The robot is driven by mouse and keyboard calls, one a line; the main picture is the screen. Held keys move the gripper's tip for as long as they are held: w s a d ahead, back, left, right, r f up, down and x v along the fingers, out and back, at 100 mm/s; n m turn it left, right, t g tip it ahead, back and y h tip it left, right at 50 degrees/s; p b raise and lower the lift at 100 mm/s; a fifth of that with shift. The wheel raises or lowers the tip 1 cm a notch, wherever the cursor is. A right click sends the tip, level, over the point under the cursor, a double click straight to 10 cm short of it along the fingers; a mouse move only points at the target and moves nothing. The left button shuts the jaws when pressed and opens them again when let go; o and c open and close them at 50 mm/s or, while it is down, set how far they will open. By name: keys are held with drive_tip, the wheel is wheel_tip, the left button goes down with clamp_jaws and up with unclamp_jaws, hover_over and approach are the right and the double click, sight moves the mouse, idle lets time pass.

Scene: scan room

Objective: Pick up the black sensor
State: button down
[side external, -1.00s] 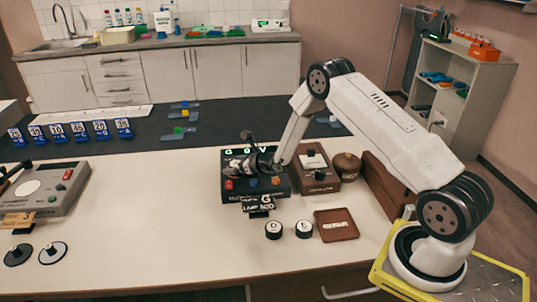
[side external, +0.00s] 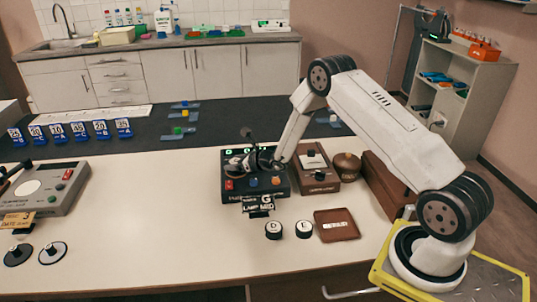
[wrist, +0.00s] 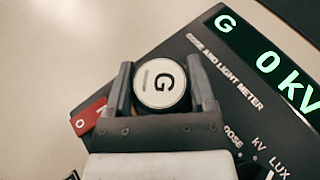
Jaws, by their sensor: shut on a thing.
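The black sensor (wrist: 143,103) is a round black disc with a white top marked G. In the wrist view it sits between the two dark fingers of my gripper (wrist: 164,85), which are shut on it. Behind it is a dark dose and light meter (wrist: 215,85) with a lit display reading G 0 kV. In the side view my gripper (side external: 240,164) is over the left part of the meter (side external: 228,190). The sensor is too small and dark to make out there. I cannot tell whether it touches the meter.
Two black pucks with white tops, D (side external: 274,231) and E (side external: 303,229), stand in front of the meter. A brown tray (side external: 336,237) lies to their right. A brown box (side external: 318,182) and a round brown pot (side external: 347,165) stand right of the meter.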

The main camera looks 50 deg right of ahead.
drive_tip(key=shift+r, duration=0.45)
drive_tip(key=s+a+r, duration=0.2)
drive_tip(key=s+r, duration=0.9)
drive_tip(key=s, duration=0.2)
drive_tip(key=shift+s+a+r, duration=0.15)
drive_tip(key=shift+s+a, duration=0.1)
drive_tip(key=shift+s, duration=0.15)
drive_tip(key=shift+a, duration=0.1)
